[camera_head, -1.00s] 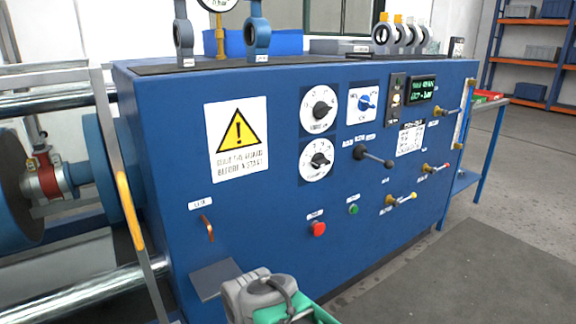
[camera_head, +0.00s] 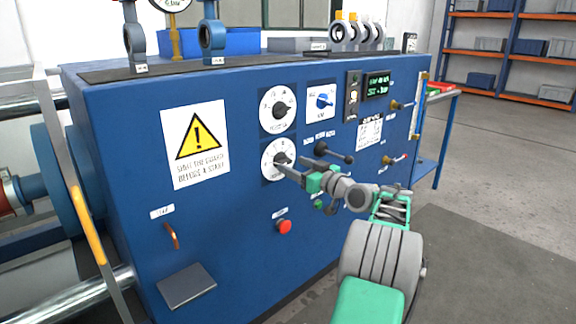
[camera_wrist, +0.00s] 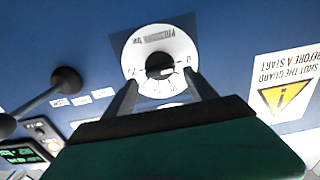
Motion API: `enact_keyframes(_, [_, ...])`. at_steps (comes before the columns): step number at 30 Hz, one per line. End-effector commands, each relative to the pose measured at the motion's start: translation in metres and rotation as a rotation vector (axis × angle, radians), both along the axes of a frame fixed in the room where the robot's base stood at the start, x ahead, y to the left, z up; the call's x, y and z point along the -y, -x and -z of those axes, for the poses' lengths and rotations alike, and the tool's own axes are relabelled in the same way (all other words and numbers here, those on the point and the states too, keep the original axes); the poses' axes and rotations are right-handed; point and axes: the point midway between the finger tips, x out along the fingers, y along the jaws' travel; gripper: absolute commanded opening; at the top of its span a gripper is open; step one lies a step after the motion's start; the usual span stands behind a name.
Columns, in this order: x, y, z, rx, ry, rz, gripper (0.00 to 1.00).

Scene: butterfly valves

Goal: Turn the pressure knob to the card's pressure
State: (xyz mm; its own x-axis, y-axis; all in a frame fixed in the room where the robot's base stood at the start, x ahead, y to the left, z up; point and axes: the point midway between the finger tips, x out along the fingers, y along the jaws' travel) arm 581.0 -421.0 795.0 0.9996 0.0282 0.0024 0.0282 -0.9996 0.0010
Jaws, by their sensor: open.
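The lower white dial (camera_head: 270,174) with its black knob (camera_head: 281,158) sits on the blue panel's front. In the wrist view the dial (camera_wrist: 145,40) is upside down, reading "PRESSURE bar", with the knob (camera_wrist: 159,65) at its centre. My gripper (camera_head: 288,166) reaches that dial from the right. In the wrist view my gripper (camera_wrist: 162,80) is open, its two fingers either side of the knob's lower part; contact cannot be told. A white printed card (camera_head: 370,132) is on the panel at right, its text too small to read.
A black-knobbed lever (camera_head: 335,153) is close right of my gripper. A red button (camera_head: 284,227) is below. A green-text display (camera_head: 378,86) and warning sign (camera_head: 198,143) flank the controls.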

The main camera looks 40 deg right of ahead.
Motion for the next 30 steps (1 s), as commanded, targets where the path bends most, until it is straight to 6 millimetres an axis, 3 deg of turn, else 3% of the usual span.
enact_keyframes(6, [-0.002, -0.031, 0.001, -0.001, -0.001, -0.001, 0.65])
enact_keyframes(14, [-0.001, -0.033, 0.0, -0.002, -0.001, 0.0, 0.65])
enact_keyframes(30, [-0.001, -0.033, 0.0, -0.002, -0.001, 0.0, 0.22])
